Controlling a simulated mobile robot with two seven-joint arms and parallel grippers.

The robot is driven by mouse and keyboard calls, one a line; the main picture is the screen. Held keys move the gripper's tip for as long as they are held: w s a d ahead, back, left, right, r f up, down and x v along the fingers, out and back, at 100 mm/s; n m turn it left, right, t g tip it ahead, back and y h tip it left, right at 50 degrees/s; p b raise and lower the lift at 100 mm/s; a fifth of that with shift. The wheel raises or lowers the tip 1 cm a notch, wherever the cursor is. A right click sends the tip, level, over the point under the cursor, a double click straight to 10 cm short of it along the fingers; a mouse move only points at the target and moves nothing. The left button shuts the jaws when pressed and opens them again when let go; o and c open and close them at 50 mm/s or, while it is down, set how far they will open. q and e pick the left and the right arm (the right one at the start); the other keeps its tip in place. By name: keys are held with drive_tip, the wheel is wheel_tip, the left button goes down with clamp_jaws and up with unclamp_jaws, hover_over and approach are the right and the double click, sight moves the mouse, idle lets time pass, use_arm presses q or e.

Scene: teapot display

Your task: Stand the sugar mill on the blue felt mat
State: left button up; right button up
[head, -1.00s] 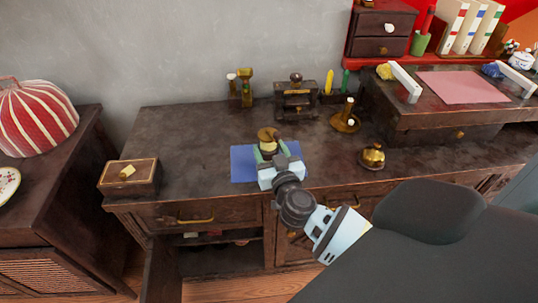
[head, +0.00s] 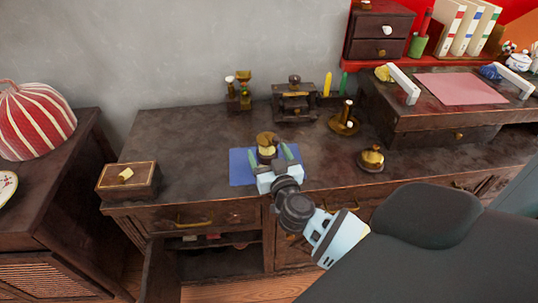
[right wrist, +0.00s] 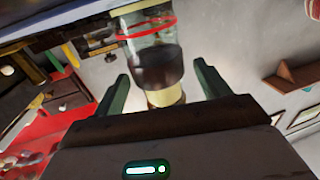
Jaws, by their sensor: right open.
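The sugar mill (head: 267,146), with a brass top, stands upright on the blue felt mat (head: 240,168) in the head view. In the right wrist view the mill (right wrist: 158,62) shows a clear part with a red ring, a dark band and a brass-coloured end. My right gripper (head: 274,153) is open just in front of the mill, low over the mat. In the wrist view its fingers (right wrist: 160,88) are spread to either side of the mill with gaps to both. The mill's lower part is partly hidden by the gripper in the head view. My left gripper is not in view.
A wooden box (head: 128,180) is at the cabinet's left end. A brass bell-like piece (head: 371,158) and a brass holder (head: 344,120) stand to the right. A small dark wooden piece (head: 294,100) is behind.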

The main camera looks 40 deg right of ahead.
drive_tip(key=p+v, duration=0.1)
drive_tip(key=v, duration=1.1)
drive_tip(key=shift+r, duration=0.1)
drive_tip(key=s+a+f+n+g+y, duration=0.1)
drive_tip(key=s+a+f+n+y, duration=0.2)
drive_tip(key=s+a+f+y, duration=0.3)
drive_tip(key=s+a+f+n+g+y, duration=0.1)
drive_tip(key=s+a+f+n+y, duration=0.35)
drive_tip(key=s, duration=0.45)
drive_tip(key=s+f+m+g+h, duration=0.1)
drive_tip(key=s+f+g, duration=0.3)
drive_tip(key=s, duration=0.5)
drive_tip(key=s+f+m+g+h, duration=0.1)
drive_tip(key=s+f+g, duration=0.3)
drive_tip(key=s+f, duration=0.3)
drive_tip(key=shift+s+a, duration=0.4)
drive_tip(key=shift+s, duration=0.75)
